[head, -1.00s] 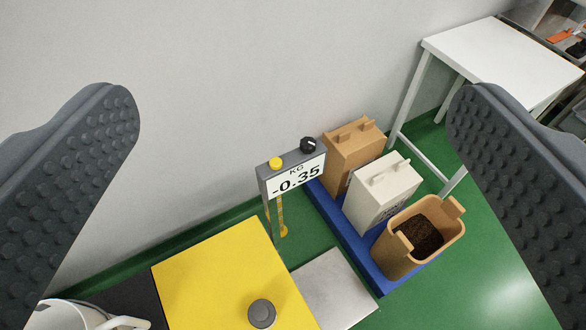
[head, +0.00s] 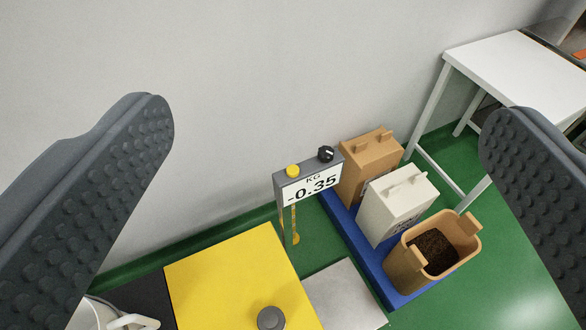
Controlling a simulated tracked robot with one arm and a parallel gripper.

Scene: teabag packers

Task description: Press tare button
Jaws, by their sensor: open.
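The scale display (head: 311,187) stands on a post between the jaws in view and reads "-0.35" under "KG". On its top edge are a yellow button (head: 292,171) and a black knob (head: 326,153); I cannot tell from any label which is the tare button. The scale's grey metal plate (head: 345,296) lies low in front of it, with nothing on its visible part. My gripper (head: 325,125) is open and empty. Its two dark studded fingers frame the view left and right, apart from the display and its button.
A blue platform (head: 372,262) holds a brown container (head: 370,165), a white container (head: 398,204) and an open tan bin (head: 405,265) with dark contents. A yellow surface (head: 225,275) with a grey knob is at the bottom. A white table (head: 515,68) stands at upper right.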

